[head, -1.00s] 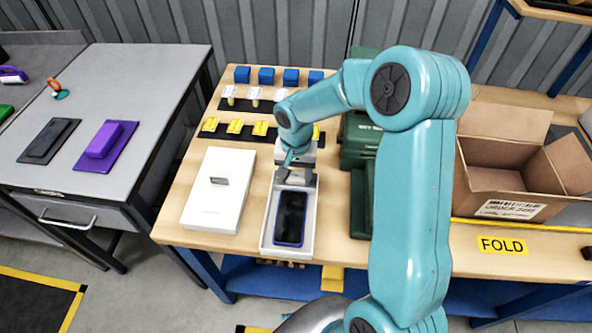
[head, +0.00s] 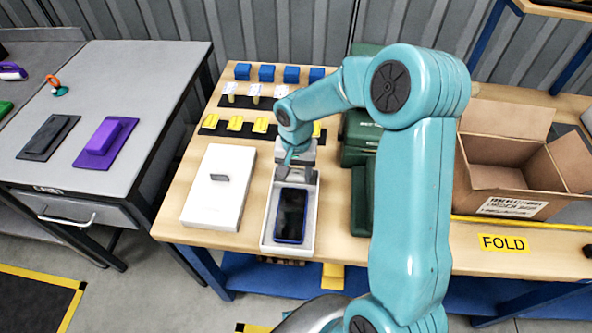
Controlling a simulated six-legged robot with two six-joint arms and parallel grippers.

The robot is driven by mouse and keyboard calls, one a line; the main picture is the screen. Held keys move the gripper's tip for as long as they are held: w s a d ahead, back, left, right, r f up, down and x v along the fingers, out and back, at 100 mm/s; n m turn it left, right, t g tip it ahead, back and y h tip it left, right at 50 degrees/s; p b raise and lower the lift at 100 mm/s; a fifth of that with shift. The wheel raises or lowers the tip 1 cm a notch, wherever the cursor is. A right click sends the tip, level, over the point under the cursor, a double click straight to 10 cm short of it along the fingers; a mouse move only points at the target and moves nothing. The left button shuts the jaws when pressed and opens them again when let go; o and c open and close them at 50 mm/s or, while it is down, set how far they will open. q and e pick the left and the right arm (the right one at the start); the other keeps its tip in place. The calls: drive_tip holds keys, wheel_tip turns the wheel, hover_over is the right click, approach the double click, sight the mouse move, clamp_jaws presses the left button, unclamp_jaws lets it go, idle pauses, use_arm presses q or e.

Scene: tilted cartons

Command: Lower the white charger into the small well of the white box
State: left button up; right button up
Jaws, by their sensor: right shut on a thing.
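The open white box (head: 268,232) lies on the wooden bench, with a dark blue phone (head: 291,215) in its near, larger part. My right gripper (head: 297,173) points down over the far end of the box, where the small well would be. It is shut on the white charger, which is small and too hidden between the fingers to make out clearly. I cannot tell how deep the charger sits against the well. My left gripper is not in view.
A white lid (head: 212,205) with a grey handle lies left of the box. Dark green cases (head: 360,200) stand close on the right. Rows of blue blocks (head: 266,73) and yellow pieces (head: 235,123) are behind. An open carton (head: 500,185) stands farther right.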

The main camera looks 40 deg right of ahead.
drive_tip(key=shift+f+b, duration=0.65)
idle(0.4)
idle(0.4)
drive_tip(key=o, duration=1.1)
drive_tip(key=shift+c, duration=1.3)
drive_tip(key=shift+r, duration=0.1)
drive_tip(key=shift+r+p, duration=2.35)
drive_tip(key=shift+r, duration=1.2)
